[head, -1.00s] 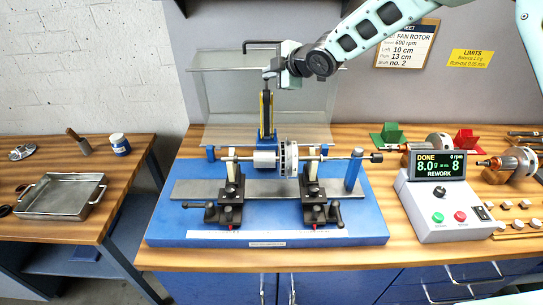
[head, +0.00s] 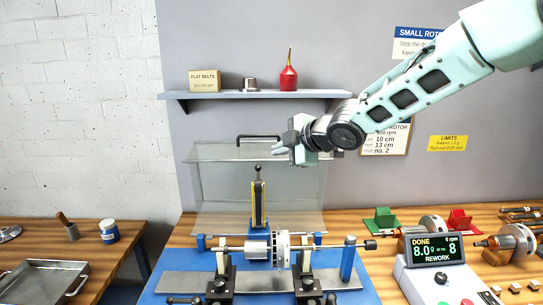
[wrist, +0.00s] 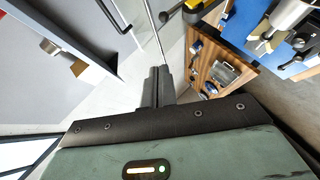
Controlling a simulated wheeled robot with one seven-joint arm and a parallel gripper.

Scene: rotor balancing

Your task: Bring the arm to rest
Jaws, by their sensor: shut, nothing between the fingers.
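My gripper (head: 284,151) is up in the air in the head view, above the balancing stand and in front of the grey wall. In the wrist view its two fingers (wrist: 157,80) are together with nothing between them. Below it in the head view, the rotor (head: 282,250) lies with its shaft across the stand's two supports. A clear guard (head: 222,190) with a black handle stands behind the rotor.
The control box display (head: 433,250) reads DONE, 8.0 g, REWORK. A side table with a metal tray (head: 72,284) stands at left.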

